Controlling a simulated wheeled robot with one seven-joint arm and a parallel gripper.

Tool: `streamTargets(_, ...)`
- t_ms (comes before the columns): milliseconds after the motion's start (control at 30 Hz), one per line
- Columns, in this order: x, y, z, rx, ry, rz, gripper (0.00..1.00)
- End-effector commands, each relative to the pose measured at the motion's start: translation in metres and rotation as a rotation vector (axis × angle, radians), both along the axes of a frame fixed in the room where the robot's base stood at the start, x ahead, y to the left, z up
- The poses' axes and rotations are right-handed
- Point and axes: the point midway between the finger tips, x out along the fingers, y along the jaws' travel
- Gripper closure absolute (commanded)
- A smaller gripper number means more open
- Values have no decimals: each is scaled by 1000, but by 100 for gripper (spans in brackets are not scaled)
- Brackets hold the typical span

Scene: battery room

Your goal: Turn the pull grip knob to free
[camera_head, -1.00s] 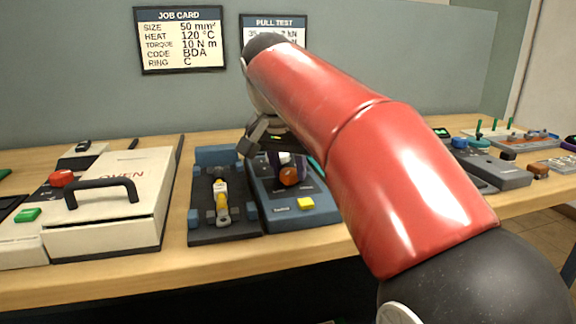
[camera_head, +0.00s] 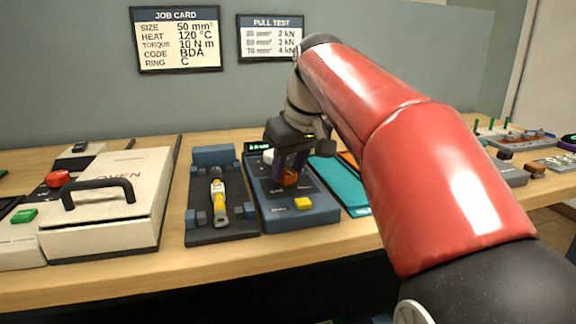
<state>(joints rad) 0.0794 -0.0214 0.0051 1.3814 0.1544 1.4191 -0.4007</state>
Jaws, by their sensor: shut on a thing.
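The orange knob (camera_head: 290,177) sits on top of the blue-grey pull-test unit (camera_head: 318,215), just behind a yellow button (camera_head: 303,204). My gripper (camera_head: 289,174) points down over the unit, with its fingers at the knob and shut on it. The fingers hide part of the knob, so its pointer direction cannot be read. Beside the unit on the left lies a dark fixture (camera_head: 224,236) with a yellow and grey tool-like piece (camera_head: 218,203) along it.
A white oven (camera_head: 106,205) with a black handle stands at the left. A teal mat (camera_head: 343,186) lies right of the unit. Job card (camera_head: 178,40) and pull test chart (camera_head: 270,38) hang on the wall. My red arm covers the right of the bench.

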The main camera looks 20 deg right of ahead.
Motion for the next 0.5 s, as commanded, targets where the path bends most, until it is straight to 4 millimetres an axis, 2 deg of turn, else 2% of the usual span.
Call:
streamTargets(200,1,-2,0,0,0,187,89)
streamTargets(500,2,-2,0,0,0,377,89)
